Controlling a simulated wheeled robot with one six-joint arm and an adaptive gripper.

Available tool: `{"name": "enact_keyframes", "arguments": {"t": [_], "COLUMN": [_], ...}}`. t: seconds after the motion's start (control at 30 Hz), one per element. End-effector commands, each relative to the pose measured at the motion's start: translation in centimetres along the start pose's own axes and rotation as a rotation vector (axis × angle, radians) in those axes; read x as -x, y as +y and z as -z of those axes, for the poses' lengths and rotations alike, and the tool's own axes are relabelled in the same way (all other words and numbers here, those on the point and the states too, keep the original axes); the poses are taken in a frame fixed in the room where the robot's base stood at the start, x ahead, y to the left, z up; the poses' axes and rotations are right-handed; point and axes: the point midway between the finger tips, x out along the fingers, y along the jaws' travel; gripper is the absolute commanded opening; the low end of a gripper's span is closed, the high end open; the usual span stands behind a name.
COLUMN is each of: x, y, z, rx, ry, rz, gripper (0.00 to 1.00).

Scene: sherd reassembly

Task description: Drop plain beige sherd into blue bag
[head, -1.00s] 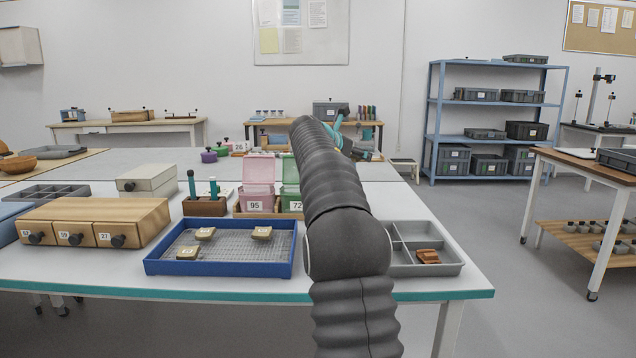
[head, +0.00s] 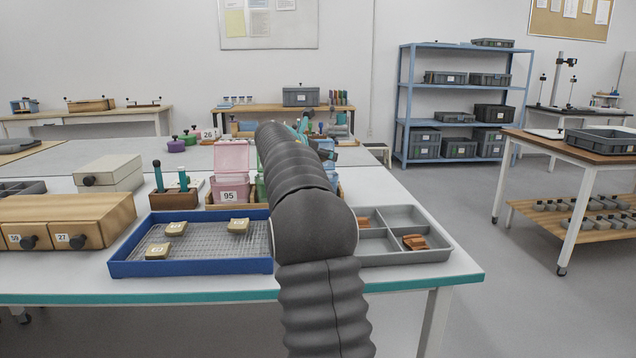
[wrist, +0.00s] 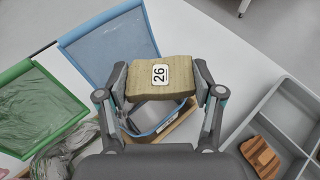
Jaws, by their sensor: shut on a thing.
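My gripper (wrist: 161,84) is shut on a plain beige sherd (wrist: 140,92) with a white label reading 26. The sherd is held level between the two fingers in the wrist view. The blue bag (wrist: 108,45) has its blue flap raised at the upper left, and its open mouth (wrist: 178,116) shows below the sherd. The sherd overlaps part of the mouth in the picture; the height between them is hard to tell. In the head view my arm hides most of the blue bag (head: 331,180) and the held sherd.
A green bag (wrist: 38,105) stands left of the blue one, and a pink bag (head: 230,180) is further left. A blue tray (head: 190,268) holds three labelled sherds. A grey divided tray (head: 440,228) with brown sherds lies to the right. Wooden drawers (head: 70,215) stand far left.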

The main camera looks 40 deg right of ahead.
Motion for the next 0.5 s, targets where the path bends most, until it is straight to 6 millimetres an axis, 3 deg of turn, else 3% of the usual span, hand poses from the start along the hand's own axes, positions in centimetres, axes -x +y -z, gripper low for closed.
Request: {"name": "enact_keyframes", "arguments": {"t": [0.3,0.33,0.43,0.5], "x": [0.01,0.01,0.02,0.01], "y": [0.04,0.04,0.05,0.05], "z": [0.11,0.11,0.11,0.12], "rx": [0.000,0.000,0.000,0.000], "ry": [-0.001,-0.001,-0.001,-0.001], "rz": [-0.001,-0.001,-0.001,-0.001], "gripper": [0.32,0.72,0.96,0.96]}}
